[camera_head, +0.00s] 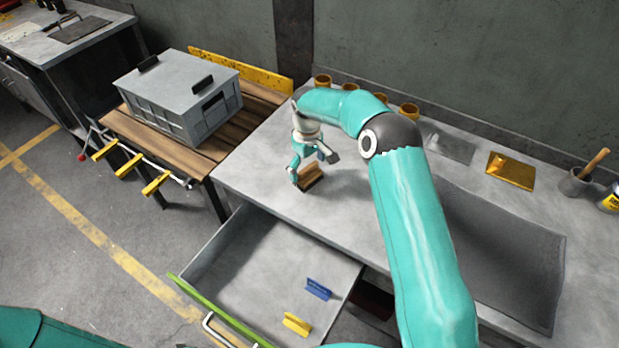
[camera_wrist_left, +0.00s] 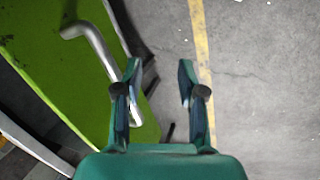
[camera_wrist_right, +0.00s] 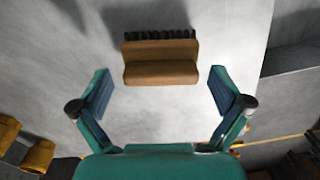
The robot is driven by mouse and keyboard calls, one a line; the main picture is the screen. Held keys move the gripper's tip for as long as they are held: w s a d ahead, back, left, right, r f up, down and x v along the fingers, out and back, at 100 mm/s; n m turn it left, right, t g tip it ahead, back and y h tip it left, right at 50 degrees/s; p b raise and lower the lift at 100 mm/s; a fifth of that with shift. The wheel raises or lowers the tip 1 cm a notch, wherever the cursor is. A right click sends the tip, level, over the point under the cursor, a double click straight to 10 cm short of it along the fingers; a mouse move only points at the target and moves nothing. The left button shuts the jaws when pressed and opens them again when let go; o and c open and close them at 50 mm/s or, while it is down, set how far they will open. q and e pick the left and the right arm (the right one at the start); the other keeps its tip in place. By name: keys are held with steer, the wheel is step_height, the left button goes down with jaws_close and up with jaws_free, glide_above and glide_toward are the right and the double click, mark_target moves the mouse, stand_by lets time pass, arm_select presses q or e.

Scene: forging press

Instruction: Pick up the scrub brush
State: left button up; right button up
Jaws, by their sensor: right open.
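The scrub brush (camera_head: 309,178) is a brown wooden block with dark bristles, on the grey bench top (camera_head: 262,180) near its front left corner. In the right wrist view the brush (camera_wrist_right: 160,62) lies ahead, between and slightly beyond the fingertips, bristles facing away. My right gripper (camera_head: 315,168) is open around the brush area; a gap shows between each finger (camera_wrist_right: 160,90) and the brush. My left gripper (camera_wrist_left: 158,82) is open and empty, above the floor beside the green drawer front (camera_wrist_left: 55,75) and its metal handle (camera_wrist_left: 92,50).
An open drawer (camera_head: 235,260) below the bench holds a blue piece (camera_head: 318,289) and a yellow piece (camera_head: 297,324). A grey crate (camera_head: 185,95) stands on a wooden table to the left. Several brass cups line the back. A dark mat (camera_head: 500,255) lies on the right.

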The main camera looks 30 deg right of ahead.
mark_target(308, 174)
step_height(308, 174, down, 3)
steer(key=shift+f+b, duration=0.15)
steer(key=shift+b, duration=0.4)
steer(key=c, duration=1.1)
steer(key=shift+r, duration=0.25)
